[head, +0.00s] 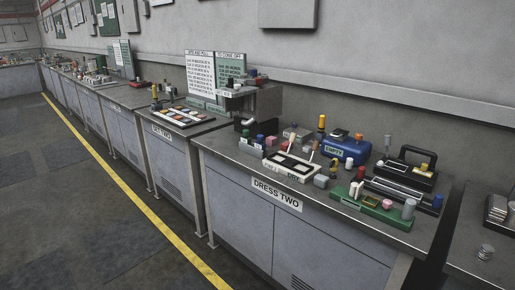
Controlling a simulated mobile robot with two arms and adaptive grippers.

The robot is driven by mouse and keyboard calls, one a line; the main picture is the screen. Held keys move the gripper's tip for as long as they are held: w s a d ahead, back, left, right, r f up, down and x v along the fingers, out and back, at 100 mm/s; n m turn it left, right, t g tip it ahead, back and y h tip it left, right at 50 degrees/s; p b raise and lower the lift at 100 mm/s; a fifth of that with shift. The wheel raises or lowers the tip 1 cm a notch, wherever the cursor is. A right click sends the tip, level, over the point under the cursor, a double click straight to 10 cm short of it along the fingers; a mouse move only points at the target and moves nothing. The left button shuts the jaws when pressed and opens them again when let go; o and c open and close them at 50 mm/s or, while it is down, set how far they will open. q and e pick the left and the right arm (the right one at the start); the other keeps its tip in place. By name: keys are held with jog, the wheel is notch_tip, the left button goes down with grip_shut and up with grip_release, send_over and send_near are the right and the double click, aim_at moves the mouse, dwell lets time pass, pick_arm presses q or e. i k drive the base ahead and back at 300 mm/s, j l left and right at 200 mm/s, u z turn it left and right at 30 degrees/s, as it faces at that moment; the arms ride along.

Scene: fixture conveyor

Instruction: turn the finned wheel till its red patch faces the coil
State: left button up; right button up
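I cannot make out a finned wheel with a red patch for certain at this size. A small silver ribbed piece (486,252) stands on the bench at the right edge; I cannot tell whether it is the coil or the wheel. Neither of my grippers is in view.
The nearest bench (230,150), labelled "DRESS TWO" (277,195), holds a white tray (292,167), a blue box (346,149), a green board (385,210) and a black-handled case (410,172). More benches run back left. The floor (75,200) beside the yellow line (140,195) is clear.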

aim_at(254, 76)
jog(key=i+j, duration=0.2)
jog(key=j, duration=0.15)
jog(key=i+j, duration=0.25)
jog(key=i+j+z, duration=0.1)
jog(key=j, duration=0.35)
jog(key=i+j, duration=0.5)
jog(key=j, duration=0.25)
jog(key=i+j, duration=0.2)
jog(key=j, duration=0.15)
jog(key=z, duration=0.05)
